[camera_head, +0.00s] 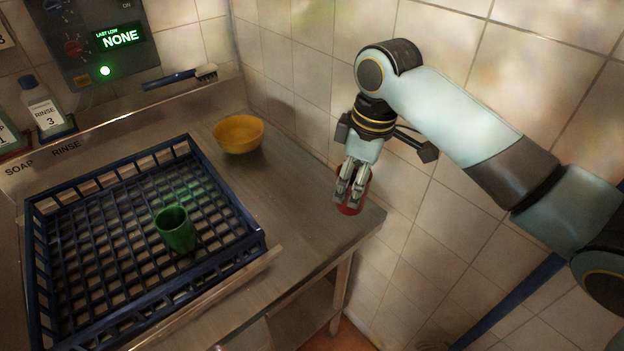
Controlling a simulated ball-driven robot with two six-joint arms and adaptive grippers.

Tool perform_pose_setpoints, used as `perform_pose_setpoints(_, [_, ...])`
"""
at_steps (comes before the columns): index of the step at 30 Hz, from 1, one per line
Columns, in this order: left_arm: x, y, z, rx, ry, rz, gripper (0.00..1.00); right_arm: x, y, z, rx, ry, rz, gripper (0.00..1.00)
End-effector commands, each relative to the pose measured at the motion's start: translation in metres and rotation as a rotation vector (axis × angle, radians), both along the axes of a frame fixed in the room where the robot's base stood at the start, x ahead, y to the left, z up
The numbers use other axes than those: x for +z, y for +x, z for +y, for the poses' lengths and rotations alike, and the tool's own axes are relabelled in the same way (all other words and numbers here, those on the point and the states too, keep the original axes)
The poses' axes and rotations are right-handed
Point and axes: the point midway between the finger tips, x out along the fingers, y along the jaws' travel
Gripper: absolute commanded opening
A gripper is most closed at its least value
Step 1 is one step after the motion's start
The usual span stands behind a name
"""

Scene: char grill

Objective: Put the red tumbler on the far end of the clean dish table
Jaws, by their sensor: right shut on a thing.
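My right gripper (350,195) points down near the right corner of the metal dish table (310,222). It is shut on the red tumbler (348,209), which is mostly hidden behind the fingers. The tumbler is at the table's right end, close to the tiled wall. I cannot tell whether its base touches the table top. My left gripper is out of view.
A blue dish rack (258,243) stands on the table at left with a green tumbler (176,230) in it. A yellow bowl (239,134) sits by the back wall. A brush (180,78) and bottle (42,105) are on the back ledge. Table between bowl and gripper is bare.

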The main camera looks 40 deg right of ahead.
Motion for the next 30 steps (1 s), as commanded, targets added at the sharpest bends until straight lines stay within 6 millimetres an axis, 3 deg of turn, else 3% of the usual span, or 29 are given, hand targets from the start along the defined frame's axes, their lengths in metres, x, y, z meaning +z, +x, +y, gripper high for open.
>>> perform_pose_setpoints(6, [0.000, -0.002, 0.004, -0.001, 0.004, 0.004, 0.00, -0.031, 0.053, 0.009, -0.001, 0.003, 0.002, 0.15])
perform_pose_setpoints(10, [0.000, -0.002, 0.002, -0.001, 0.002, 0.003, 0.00, -0.042, 0.071, 0.012, 0.001, 0.001, 0.002, 0.15])
perform_pose_setpoints(16, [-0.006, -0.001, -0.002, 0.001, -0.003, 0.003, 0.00, -0.053, 0.077, 0.012, 0.001, -0.002, 0.001, 0.15])
perform_pose_setpoints(24, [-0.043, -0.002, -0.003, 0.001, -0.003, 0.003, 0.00, -0.089, 0.077, 0.012, 0.002, -0.002, 0.001, 0.15])
perform_pose_setpoints(30, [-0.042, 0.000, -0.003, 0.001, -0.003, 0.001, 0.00, -0.087, 0.077, 0.012, 0.001, -0.001, 0.000, 0.15])
